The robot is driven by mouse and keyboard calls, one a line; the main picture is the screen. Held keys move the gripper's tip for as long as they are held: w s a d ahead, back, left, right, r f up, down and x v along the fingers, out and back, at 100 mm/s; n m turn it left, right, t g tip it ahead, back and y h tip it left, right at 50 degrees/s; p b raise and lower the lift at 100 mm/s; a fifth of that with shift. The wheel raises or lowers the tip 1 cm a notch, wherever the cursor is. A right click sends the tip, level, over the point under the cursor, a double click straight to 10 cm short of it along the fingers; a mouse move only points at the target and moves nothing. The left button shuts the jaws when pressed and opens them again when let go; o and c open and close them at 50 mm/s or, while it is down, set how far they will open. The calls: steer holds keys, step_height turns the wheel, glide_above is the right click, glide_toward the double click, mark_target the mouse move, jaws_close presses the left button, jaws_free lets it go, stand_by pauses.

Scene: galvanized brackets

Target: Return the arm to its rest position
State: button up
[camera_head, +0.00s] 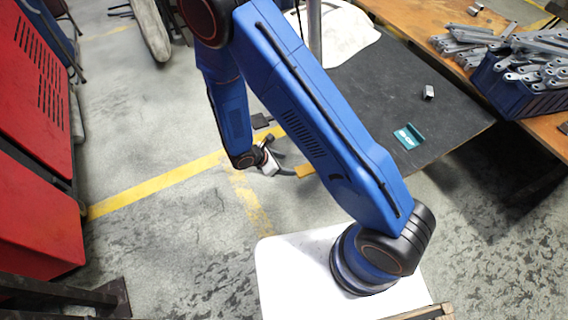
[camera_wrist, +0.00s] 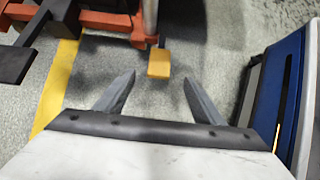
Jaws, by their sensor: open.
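My blue arm reaches up from its base and folds back down. My gripper (camera_head: 282,157) hangs at the arm's end over the grey floor, left of the dark table (camera_head: 373,83). My upper arm hides part of the dark table in the head view.
A small metal bracket (camera_head: 428,92) and a teal piece (camera_head: 408,137) lie on the dark table. A blue bin (camera_head: 513,93) full of metal brackets stands on a wooden table at right. A red cabinet (camera_head: 35,120) stands at left. Floor between is mostly clear.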

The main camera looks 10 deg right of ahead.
steer(key=shift+s+a+r, duration=0.1)
steer(key=shift+a+r, duration=0.1)
stand_by(0.5)
steer(key=d+r+m+y, duration=0.1)
steer(key=d+r+m, duration=0.3)
steer(key=r, duration=0.5)
steer(key=s+d+r+m+g+y, duration=0.1)
steer(key=d+r+m, duration=0.3)
steer(key=r, duration=0.6)
steer(key=d+r+m+y, duration=0.1)
steer(key=d+r+m, duration=0.25)
steer(key=r, duration=0.55)
steer(key=s+d+r+m+t+y, duration=0.1)
steer(key=s+d+r+m+y, duration=0.1)
steer(key=s+r+m, duration=0.3)
steer(key=s+d+r+m+t+y, duration=0.2)
steer(key=s+d+r+m, duration=0.2)
steer(key=s+r, duration=1)
steer(key=shift+m+y, duration=0.4)
steer(key=shift+m, duration=0.15)
